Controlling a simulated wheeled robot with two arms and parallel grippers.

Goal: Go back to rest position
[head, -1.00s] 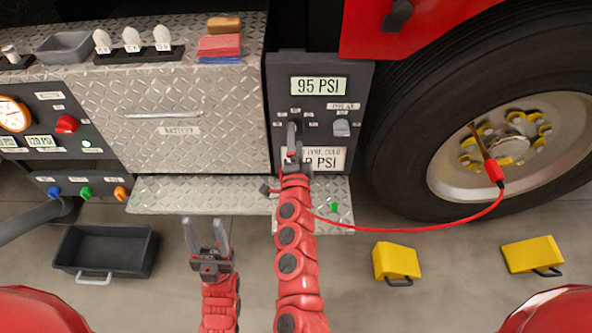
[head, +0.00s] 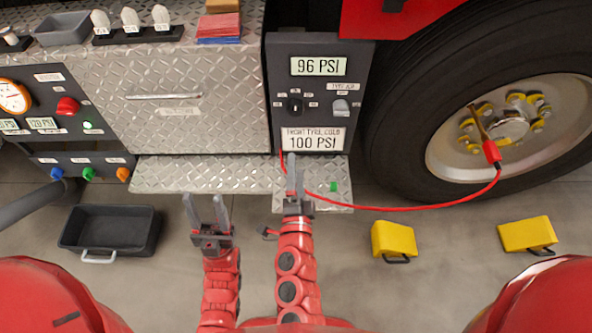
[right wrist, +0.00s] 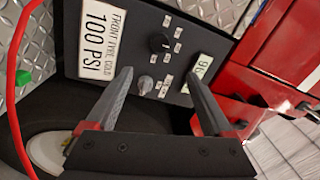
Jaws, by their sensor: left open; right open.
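My left gripper (head: 207,211) is open and empty, its two fingers pointing up in front of the metal step. My right gripper (head: 294,174) is open, in front of the step and below the tyre inflation panel (head: 367,103). In the right wrist view my right gripper (right wrist: 160,95) has its fingers spread with nothing between them. The panel shows there too, with the black knob (right wrist: 159,42) apart from the fingers. In the head view the knob (head: 295,104) is clear of both grippers. The display (head: 318,66) reads 96 PSI above a label (head: 313,139) reading 100 PSI.
A red hose (head: 420,208) runs from near the step to the wheel (head: 508,125). The diamond-plate step (head: 200,174) juts out ahead of my grippers. A black tray (head: 149,232) and yellow chocks (head: 394,240) lie on the floor. Bare floor lies between them.

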